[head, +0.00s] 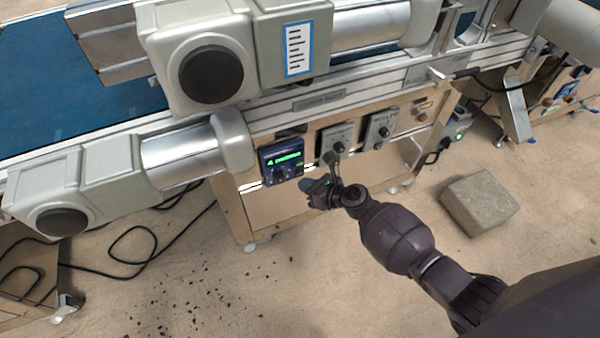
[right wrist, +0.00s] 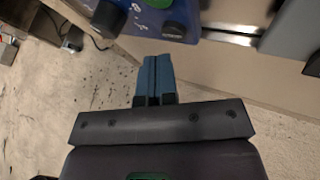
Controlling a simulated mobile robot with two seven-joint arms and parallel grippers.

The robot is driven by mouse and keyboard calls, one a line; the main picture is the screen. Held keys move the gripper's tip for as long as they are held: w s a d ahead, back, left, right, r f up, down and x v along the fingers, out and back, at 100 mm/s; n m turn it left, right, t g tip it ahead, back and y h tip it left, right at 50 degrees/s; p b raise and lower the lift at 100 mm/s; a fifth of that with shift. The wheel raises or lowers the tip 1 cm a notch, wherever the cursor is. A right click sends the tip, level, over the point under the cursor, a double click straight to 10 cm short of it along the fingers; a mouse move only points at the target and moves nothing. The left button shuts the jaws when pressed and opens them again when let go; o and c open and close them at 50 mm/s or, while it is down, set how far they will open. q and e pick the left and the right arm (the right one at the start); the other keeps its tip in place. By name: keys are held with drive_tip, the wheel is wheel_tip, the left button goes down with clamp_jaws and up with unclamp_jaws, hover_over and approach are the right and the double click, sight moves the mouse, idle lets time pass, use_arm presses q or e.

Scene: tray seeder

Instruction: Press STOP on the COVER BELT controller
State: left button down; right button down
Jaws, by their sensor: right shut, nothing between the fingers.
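A blue controller box (head: 281,161) with a lit green display and dark knobs is on the front of the machine frame. Its lettering is too small for me to tell whether it is the COVER BELT controller. Two grey control boxes, one nearer (head: 337,142) and one farther right (head: 381,128), are beside it; their labels are also unreadable. My right gripper (head: 306,183) is shut and empty, just below and right of the blue box. In the right wrist view, its blue fingertips (right wrist: 157,60) are together, apart from the blue box (right wrist: 150,17) and its knobs. My left gripper is out of view.
The conveyor's side rail (head: 318,102) and rounded motor housings (head: 205,60) overhang the control boxes. A grey block (head: 479,203) lies on the floor at right. Black cables (head: 150,240) and dark crumbs lie on the floor at left. The floor in front is otherwise open.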

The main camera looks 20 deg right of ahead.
drive_tip(key=shift+s, duration=0.15)
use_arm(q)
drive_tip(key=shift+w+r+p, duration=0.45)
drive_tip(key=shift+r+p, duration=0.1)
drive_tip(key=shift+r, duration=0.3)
use_arm(e)
drive_tip(key=s, duration=0.4)
drive_tip(key=shift+s+d, duration=0.1)
drive_tip(key=shift+s, duration=0.3)
drive_tip(key=shift+f, duration=0.1)
